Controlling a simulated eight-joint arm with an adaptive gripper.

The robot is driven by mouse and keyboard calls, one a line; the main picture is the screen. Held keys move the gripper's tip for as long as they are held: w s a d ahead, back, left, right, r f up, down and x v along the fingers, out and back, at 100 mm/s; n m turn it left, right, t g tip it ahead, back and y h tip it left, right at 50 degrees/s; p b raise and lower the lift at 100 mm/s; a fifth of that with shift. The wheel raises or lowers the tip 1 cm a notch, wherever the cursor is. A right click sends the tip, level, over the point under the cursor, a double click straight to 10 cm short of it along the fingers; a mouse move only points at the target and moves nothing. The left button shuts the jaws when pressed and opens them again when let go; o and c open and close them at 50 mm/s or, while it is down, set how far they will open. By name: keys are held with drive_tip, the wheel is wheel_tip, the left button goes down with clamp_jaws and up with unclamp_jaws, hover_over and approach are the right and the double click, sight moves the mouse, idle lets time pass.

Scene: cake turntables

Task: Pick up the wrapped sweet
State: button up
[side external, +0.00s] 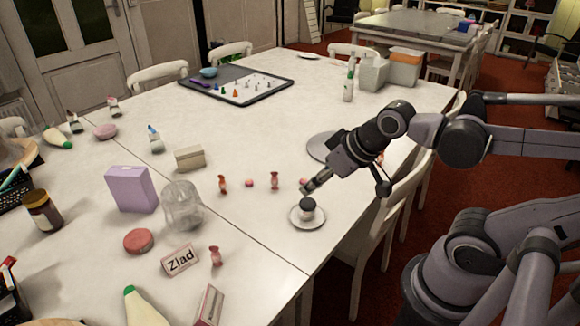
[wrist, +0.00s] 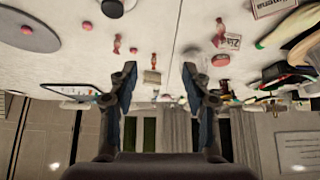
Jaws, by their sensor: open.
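Several small orange-red wrapped sweets with twisted ends stand on the white table. In the side view one sweet (side external: 274,181) is left of my gripper (side external: 345,188), another sweet (side external: 222,184) is further left, and a third sweet (side external: 215,256) is by the name sign. The wrist view shows one sweet (wrist: 117,44) at upper left and one sweet (wrist: 219,32) at upper right. My gripper (wrist: 159,78) is open, its two fingers spread above the table with nothing between them. It is apart from these sweets. Which sweet the task means, I cannot tell.
A white saucer (side external: 294,222) with a dark-topped item is just below my gripper. A grey disc (side external: 320,148) lies behind it. A glass jar (side external: 181,205), lilac box (side external: 131,190), cream box (side external: 189,158) and "Ziad" sign (side external: 180,260) stand left. Chairs line the right edge.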

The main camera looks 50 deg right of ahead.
drive_tip(key=w+d+r+m+g+h, duration=0.2)
drive_tip(key=w+d+m, duration=0.35)
drive_tip(key=d, duration=0.45)
drive_tip(key=m+g+h, duration=0.2)
drive_tip(key=m+g, duration=0.4)
drive_tip(key=m, duration=0.9)
hover_over(381, 158)
drive_tip(key=f, duration=1.8)
drive_tip(key=shift+w+f, duration=0.1)
drive_tip(key=shift+w, duration=0.3)
drive_tip(key=shift+a+x, duration=0.15)
drive_tip(key=shift+x, duration=1.15)
drive_tip(key=shift+a+x, duration=0.2)
drive_tip(key=shift+x, duration=1.15)
drive_tip(key=shift+w+f, duration=0.1)
drive_tip(key=shift+f, duration=0.05)
drive_tip(key=c, duration=0.9)
